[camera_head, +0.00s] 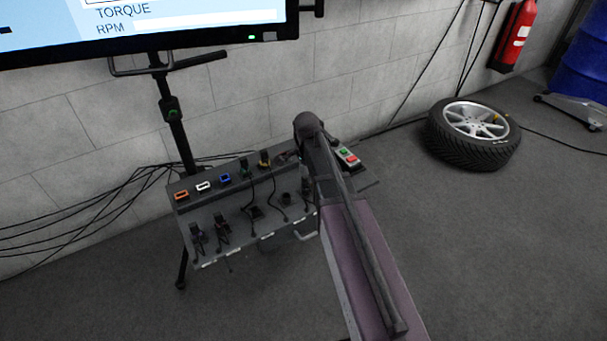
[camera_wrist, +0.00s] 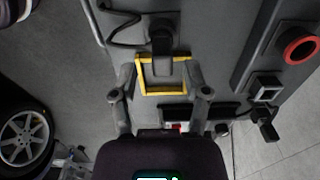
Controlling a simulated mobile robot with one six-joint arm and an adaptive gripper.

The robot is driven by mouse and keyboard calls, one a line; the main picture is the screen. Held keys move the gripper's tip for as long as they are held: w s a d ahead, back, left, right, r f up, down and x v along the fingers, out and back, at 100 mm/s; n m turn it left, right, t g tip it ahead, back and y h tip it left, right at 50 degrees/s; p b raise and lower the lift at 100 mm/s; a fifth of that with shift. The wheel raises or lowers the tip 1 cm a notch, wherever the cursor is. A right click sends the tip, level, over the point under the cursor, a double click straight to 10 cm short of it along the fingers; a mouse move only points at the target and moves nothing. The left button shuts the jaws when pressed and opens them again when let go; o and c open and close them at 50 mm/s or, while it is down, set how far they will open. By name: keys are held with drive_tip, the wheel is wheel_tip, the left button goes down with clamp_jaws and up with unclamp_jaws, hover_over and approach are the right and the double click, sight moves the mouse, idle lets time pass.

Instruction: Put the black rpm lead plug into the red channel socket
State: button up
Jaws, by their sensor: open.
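My gripper (camera_wrist: 160,70) is open in the wrist view, with one finger on each side of a yellow square frame (camera_wrist: 161,91). A black plug (camera_wrist: 162,40) reaches into this frame between the fingers, not gripped. I cannot tell if it is the rpm lead plug. In the head view my arm hides the gripper. The red-orange socket (camera_head: 181,195) is at the left end of the console's top row and looks empty. Dark plugs stand at the green (camera_head: 244,165) and yellow (camera_head: 264,157) sockets.
White (camera_head: 203,186) and blue (camera_head: 225,178) sockets look empty. Several black plugs with leads sit on the console's front (camera_head: 238,238). A box with green and red buttons (camera_head: 347,156) is at its right. A screen (camera_head: 180,30) stands above; a wheel (camera_head: 473,135) lies right.

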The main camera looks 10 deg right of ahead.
sight(306, 177)
drive_tip(key=shift+f+b, duration=1.3)
drive_tip(key=shift+f, duration=0.3)
clamp_jaws()
drive_tip(key=shift+r, duration=0.15)
drive_tip(key=shift+w+r+p, duration=0.1)
drive_tip(key=shift+r+p, duration=0.75)
drive_tip(key=shift+p, duration=0.2)
drive_tip(key=shift+r+p, duration=2.5)
drive_tip(key=shift+r, duration=0.05)
